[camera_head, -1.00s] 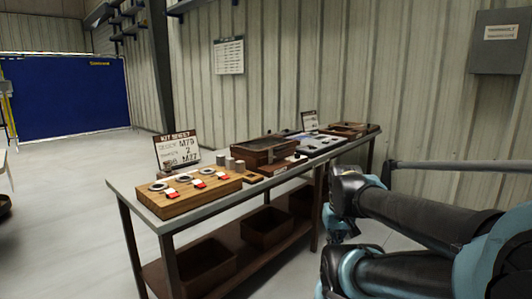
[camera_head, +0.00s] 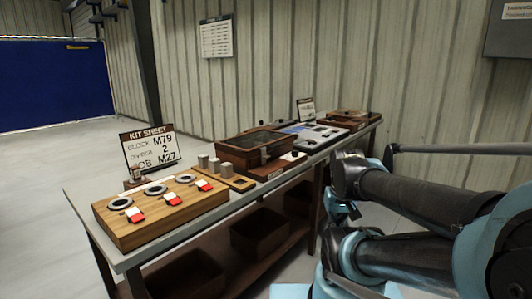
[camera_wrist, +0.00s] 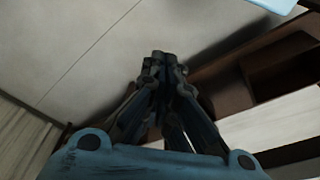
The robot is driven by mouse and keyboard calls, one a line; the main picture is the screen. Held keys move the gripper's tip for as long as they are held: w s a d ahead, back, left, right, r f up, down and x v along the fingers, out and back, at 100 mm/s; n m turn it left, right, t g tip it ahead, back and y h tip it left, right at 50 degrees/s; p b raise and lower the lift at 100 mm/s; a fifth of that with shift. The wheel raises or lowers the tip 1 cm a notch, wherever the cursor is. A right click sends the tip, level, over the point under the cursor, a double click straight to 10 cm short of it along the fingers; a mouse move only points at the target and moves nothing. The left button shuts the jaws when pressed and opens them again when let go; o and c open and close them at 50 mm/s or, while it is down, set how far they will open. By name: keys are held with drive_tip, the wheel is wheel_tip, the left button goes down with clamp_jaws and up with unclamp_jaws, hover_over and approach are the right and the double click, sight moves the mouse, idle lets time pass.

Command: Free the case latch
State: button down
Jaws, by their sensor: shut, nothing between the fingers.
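A dark wooden case (camera_head: 255,143) with a dark lid panel sits closed on the workbench in the head view. A small pale fitting shows on its front, but I cannot tell whether it is the latch. My gripper (camera_wrist: 163,60) is shut and empty in the wrist view, fingertips together over the pale floor. It is away from the case, which is not in the wrist view. In the head view my folded arm is right of the bench, and the fingertips cannot be made out.
On the workbench (camera_head: 75,207) stand a wooden block (camera_head: 150,227) with rings and red tags, a kit sheet (camera_head: 150,147), several grey cylinders, a pale tray (camera_head: 318,136) and a smaller wooden box (camera_head: 346,117). Floor left of the bench is clear.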

wheel_tip(320, 180, up, 2)
drive_tip(key=n, duration=0.1)
wheel_tip(320, 180, up, 26)
drive_tip(key=n+g, duration=0.2)
drive_tip(key=n, duration=2.5)
hover_over(266, 158)
drive_tip(key=f, duration=1.3)
drive_tip(key=shift+w+f, duration=0.15)
drive_tip(key=shift+w, duration=0.05)
